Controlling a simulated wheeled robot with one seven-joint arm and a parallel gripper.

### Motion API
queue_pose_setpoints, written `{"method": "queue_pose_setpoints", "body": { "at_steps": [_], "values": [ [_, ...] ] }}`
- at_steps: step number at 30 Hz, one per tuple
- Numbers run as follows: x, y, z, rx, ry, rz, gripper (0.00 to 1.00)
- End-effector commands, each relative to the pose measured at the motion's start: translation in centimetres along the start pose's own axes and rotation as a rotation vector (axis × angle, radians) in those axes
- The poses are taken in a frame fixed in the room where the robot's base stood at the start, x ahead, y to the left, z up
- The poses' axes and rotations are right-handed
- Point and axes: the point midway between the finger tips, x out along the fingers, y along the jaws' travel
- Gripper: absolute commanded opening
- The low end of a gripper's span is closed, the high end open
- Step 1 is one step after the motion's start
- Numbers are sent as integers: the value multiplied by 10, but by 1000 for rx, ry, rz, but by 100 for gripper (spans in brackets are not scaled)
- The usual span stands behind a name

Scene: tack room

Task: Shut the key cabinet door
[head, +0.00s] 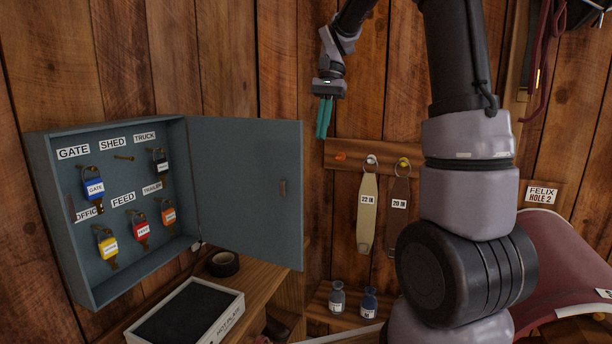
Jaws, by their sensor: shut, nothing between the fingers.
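The key cabinet (40,200) is a grey-blue box on the wooden wall at the left of the head view. Its door (243,185) stands wide open, swung out to the right from the cabinet's right edge. A small dark handle (283,189) shows near the door's free edge. My gripper (323,135) points down, with its teal fingers together and nothing held. In the picture it is just right of the door's upper free corner; I see a gap there, but cannot tell the depth between them.
Tagged keys hang inside the cabinet, including a blue one (94,189); the SHED hook (124,157) is bare. Below are a tape roll (224,263) and a HOT PLATE tray (226,318). Straps (367,214) hang from a rail at right, above two small bottles (337,298).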

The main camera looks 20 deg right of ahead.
Motion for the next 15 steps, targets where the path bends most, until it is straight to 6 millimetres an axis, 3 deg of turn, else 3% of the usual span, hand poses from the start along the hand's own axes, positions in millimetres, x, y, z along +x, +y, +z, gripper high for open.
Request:
{"method": "queue_pose_setpoints", "body": {
  "at_steps": [3, 8, 15],
  "values": [
    [7, -10, -14, 35, -48, 31, 0],
    [15, -14, -19, 52, -71, 46, 0],
    [53, -11, -15, 53, -73, 48, 0]
  ]
}}
